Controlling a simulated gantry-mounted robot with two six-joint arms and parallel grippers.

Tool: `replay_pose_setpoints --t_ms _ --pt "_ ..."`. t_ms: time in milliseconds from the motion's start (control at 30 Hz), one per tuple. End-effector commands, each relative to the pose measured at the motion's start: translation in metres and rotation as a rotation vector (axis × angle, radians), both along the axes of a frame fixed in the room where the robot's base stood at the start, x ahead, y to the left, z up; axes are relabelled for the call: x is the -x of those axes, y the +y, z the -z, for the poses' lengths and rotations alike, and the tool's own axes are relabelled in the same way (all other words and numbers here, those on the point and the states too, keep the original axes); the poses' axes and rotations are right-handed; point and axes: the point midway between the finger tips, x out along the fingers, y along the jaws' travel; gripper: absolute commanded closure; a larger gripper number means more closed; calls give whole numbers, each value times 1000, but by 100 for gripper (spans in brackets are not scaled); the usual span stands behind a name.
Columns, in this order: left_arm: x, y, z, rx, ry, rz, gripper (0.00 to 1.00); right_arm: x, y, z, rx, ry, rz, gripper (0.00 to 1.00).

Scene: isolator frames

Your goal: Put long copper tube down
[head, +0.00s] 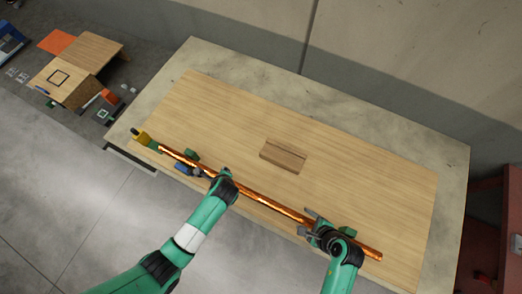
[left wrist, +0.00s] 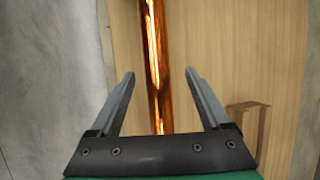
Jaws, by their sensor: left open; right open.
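The long copper tube (head: 258,197) lies along the front edge of the wooden board, running from the upper left to the lower right in the head view. In the left wrist view the tube (left wrist: 156,65) passes between the fingers of my left gripper (left wrist: 160,95), with a gap on both sides. In the head view my left gripper (head: 206,174) is at the tube's left half, partly hidden by its wrist. My right gripper (head: 309,224) is open at the tube's right half. Whether its fingers touch the tube is hard to tell.
A wooden block (head: 283,156) sits mid-board; part of it shows in the left wrist view (left wrist: 250,125). Yellow and green fixtures (head: 143,138) stand by the tube's left end. The wooden board (head: 370,170) is otherwise largely clear. A red structure (head: 490,235) stands at the right.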

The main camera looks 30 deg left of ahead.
Motion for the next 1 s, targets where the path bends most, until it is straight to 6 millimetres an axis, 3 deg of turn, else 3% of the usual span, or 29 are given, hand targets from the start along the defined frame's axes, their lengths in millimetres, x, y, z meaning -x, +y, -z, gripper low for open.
replay_pose_setpoints --t_ms 467,800,1000 --pt "2 -4 -8 0 -1 2 7 0 0 0 0 0 0 32" --pt "19 -34 -77 2 -6 3 7 0 0 0 0 0 0 32" --pt "27 -45 -103 1 -1 2 7 0 0 0 0 0 0 32"
